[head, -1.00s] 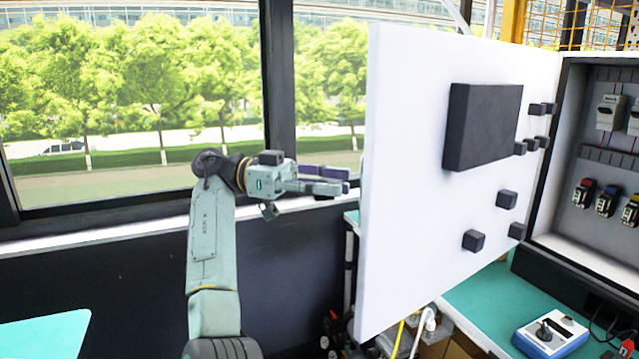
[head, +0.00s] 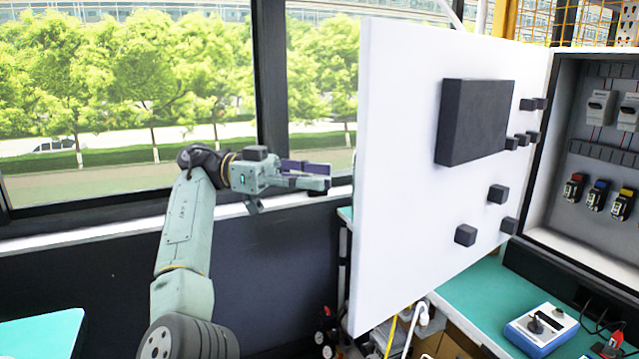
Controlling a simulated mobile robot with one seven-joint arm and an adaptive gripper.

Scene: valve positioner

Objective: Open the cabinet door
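The white cabinet door (head: 395,215) stands swung wide open to the left of the cabinet (head: 562,215), with its inner face toward me. It carries a large dark box (head: 476,122) and several small black blocks. The cabinet's inside shows at the right edge of the view. My gripper (head: 329,177) is to the left of the door's free edge, apart from it, and points right. Its fingers look spread with a gap between them, and nothing shows in it.
A green-topped bench (head: 470,310) stands under the cabinet and bears a blue and white control box (head: 541,328). A window (head: 130,110) with a dark frame is behind my arm. Another green surface (head: 40,335) is at the lower left.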

